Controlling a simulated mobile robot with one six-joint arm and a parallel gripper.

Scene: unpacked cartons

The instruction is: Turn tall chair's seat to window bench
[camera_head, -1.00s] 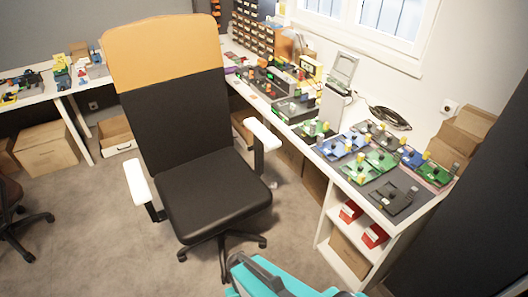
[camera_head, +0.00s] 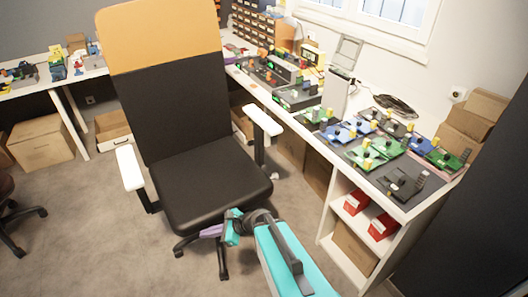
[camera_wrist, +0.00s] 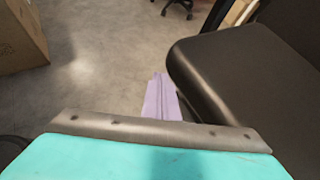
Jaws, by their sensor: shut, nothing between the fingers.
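The tall chair has a black back with an orange top (camera_head: 165,35), a black seat (camera_head: 205,185) and white armrests. Its seat front faces toward me, and the window bench (camera_head: 330,150) stands to its right. My gripper (camera_head: 211,231) has purple fingers and is shut and empty. In the head view it is at the seat's front edge, low down by the chair base. In the wrist view the fingers (camera_wrist: 160,98) lie just left of the seat's rounded corner (camera_wrist: 205,75). I cannot tell whether they touch it.
The bench carries several circuit-like boards (camera_head: 370,150) and a shelf with red boxes (camera_head: 383,226). Another chair (camera_head: 12,215) stands at far left. A carton (camera_head: 42,142) lies under the left table. Grey floor (camera_head: 90,235) is free left of the tall chair.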

